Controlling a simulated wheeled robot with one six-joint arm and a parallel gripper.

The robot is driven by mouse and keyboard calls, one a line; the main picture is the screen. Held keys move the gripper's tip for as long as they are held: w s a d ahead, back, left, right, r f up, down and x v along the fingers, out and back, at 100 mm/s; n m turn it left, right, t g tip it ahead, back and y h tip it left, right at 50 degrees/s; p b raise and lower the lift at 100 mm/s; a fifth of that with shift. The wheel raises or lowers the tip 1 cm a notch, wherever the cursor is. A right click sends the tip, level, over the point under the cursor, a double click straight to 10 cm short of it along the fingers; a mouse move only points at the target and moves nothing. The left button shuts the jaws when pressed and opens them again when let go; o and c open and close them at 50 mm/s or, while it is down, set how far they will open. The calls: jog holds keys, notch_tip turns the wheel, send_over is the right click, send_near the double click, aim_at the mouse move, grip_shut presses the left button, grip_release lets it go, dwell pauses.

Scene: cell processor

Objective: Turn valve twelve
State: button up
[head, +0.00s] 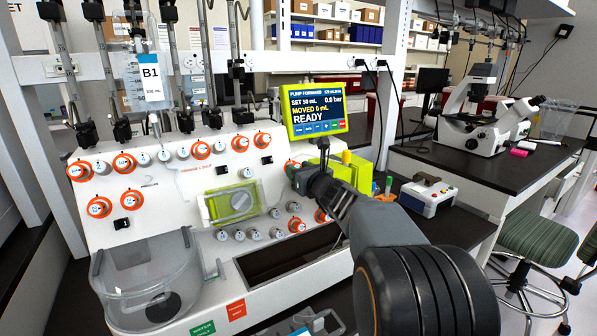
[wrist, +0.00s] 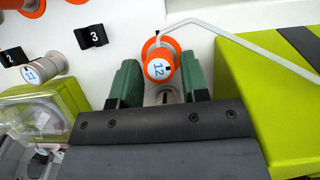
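Valve twelve (wrist: 158,68) shows in the wrist view as an orange knob with a white face marked 12, at the upper middle. My gripper (wrist: 160,62) is open, with one green finger on each side of the knob. Gaps show between the knob and both fingers, so it is not clamped. In the head view my gripper (head: 318,180) is at the right end of the white valve panel (head: 150,205). I cannot tell valve twelve apart there, as my arm covers part of that area.
A white valve marked 11 (wrist: 42,70) and a black clip marked 3 (wrist: 92,36) lie left of my gripper. A yellow-green block (wrist: 275,110) is close on the right. A bent pale rod (wrist: 240,42) crosses above. The pump screen (head: 317,110) reads READY.

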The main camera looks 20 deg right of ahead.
jog(key=c, duration=0.6)
jog(key=shift+d+f+n+b, duration=0.1)
jog(key=shift+n+b, duration=0.2)
jog(key=shift+n, duration=0.1)
jog(key=shift+c, duration=0.2)
jog(key=shift+n+y, duration=0.5)
jog(key=shift+n, duration=0.1)
jog(key=o, duration=0.9)
jog(key=s, duration=0.4)
jog(key=s+d, duration=0.1)
jog(key=s, duration=0.4)
jog(key=s+d, duration=0.1)
jog(key=s, duration=0.3)
jog(key=shift+s+d, duration=0.1)
jog(key=shift+s, duration=0.25)
